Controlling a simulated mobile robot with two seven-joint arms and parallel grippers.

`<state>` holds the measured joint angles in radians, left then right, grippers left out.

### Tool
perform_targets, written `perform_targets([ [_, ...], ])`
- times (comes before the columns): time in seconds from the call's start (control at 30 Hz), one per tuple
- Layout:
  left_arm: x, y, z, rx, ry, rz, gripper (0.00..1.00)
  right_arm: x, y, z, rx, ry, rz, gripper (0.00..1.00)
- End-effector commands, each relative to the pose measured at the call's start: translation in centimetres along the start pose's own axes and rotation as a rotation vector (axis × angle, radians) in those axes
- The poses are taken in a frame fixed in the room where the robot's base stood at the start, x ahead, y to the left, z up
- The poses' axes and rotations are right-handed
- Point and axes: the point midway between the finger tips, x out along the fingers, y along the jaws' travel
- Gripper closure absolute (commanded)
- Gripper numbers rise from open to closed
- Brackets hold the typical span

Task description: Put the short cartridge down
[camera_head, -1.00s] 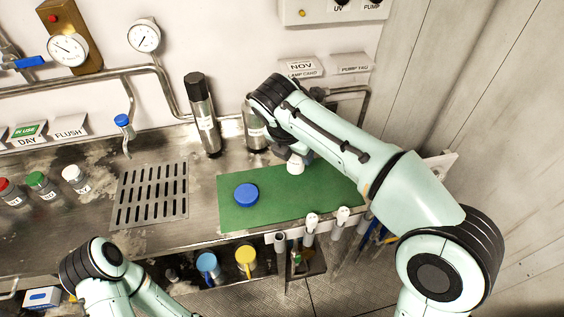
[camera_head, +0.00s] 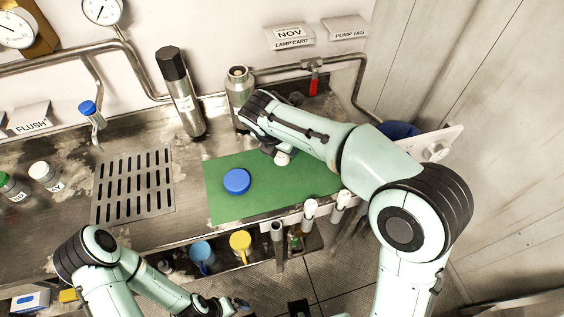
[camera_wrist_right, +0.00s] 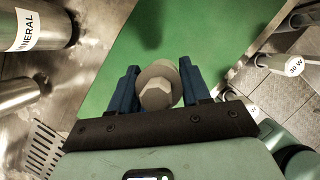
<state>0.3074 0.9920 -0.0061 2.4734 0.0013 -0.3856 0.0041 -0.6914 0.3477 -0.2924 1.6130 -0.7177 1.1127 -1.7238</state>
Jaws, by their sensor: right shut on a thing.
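My right gripper (camera_wrist_right: 158,88) is shut on the short cartridge, whose grey hexagonal end (camera_wrist_right: 156,94) shows between the blue fingers in the right wrist view. In the head view the white cartridge (camera_head: 283,158) shows below my right wrist, over the back part of the green mat (camera_head: 225,207). I cannot tell whether it touches the mat. My right fingers are hidden by the arm in the head view. My left gripper (camera_head: 238,304) is low at the bottom edge of the head view, away from the bench; its fingers are too unclear to read.
A blue lid (camera_head: 236,181) lies on the mat's left part. An uncapped grey canister (camera_head: 238,90) and a black-capped canister (camera_head: 182,95) stand behind. A slotted drain (camera_head: 133,187) is left of the mat. White-capped tubes (camera_head: 311,208) hang at the bench's front edge.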

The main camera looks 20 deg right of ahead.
Motion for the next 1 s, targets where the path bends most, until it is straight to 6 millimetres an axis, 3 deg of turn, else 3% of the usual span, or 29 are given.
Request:
perform_targets([
  [0.17,0.3,-0.1,0.1,0.0,-0.001,0.0,0.0,1.3,0.0,-0.5,0.0,-0.001,0.0,0.88],
  [0.47,1.3,-0.6,0.3,-0.002,-0.006,-0.002,0.0,5.7,0.0,-2.4,-0.002,0.0,-0.001,0.88],
  [0.9,1.4,-0.6,0.4,-0.002,-0.007,-0.002,0.0,6.3,0.0,-2.6,0.001,0.0,0.001,0.88],
  [0.93,1.4,-0.6,0.4,-0.002,-0.006,-0.002,0.0,6.2,0.0,-2.5,0.001,0.0,0.001,0.43],
  [1.0,1.4,-0.6,0.4,-0.002,-0.006,-0.002,0.0,6.2,0.0,-2.5,0.001,0.0,0.0,0.27],
])
